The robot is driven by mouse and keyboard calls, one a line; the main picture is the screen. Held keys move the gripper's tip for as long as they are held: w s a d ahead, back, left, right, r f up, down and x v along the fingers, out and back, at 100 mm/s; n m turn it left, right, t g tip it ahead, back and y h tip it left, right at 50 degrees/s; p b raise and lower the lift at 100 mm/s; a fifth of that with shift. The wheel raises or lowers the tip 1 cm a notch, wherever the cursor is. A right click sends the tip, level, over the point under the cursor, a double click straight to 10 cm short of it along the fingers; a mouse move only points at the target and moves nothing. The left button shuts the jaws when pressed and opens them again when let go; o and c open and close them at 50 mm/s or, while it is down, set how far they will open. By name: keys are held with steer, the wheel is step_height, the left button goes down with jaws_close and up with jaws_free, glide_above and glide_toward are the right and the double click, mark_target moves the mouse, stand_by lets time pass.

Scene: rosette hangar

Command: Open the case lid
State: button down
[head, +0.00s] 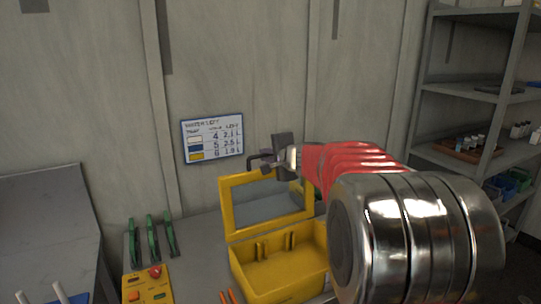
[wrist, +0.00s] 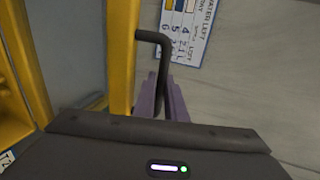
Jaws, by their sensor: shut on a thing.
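The yellow case (head: 290,278) stands on the bench with its inside visible, including small upright yellow posts. Its lid (head: 228,208), a yellow frame around a grey see-through pane, stands raised at the back of the case, roughly upright. The lid's yellow edge also shows in the wrist view (wrist: 122,60). My gripper (head: 268,163) is at the lid's top edge, shut on the dark bent handle (wrist: 153,37). In the wrist view the gripper's fingers (wrist: 162,98) are on either side of the handle's lower part. My arm hides the case's right side.
A yellow control box (head: 148,288) with red buttons and several green upright clips (head: 152,240) stand left of the case. A sign (head: 212,138) hangs on the wall behind. Grey shelves (head: 455,95) stand at the right.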

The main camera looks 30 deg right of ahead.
steer(key=shift+w+a+f, duration=0.2)
steer(key=shift+a+f, duration=0.1)
steer(key=shift+a, duration=0.25)
steer(key=shift+s, duration=0.1)
steer(key=c, duration=1.9)
jaws_free()
steer(key=shift+d, duration=0.2)
steer(key=shift+c, duration=0.2)
steer(key=shift+o, duration=0.6)
steer(key=shift+d+r, duration=0.15)
steer(key=shift+r, duration=0.05)
steer(key=shift+s, duration=0.15)
steer(key=shift+s+r, duration=0.25)
steer(key=shift+s, duration=0.25)
steer(key=s, duration=1.5)
steer(key=shift+s+r, duration=0.25)
steer(key=shift+r, duration=0.2)
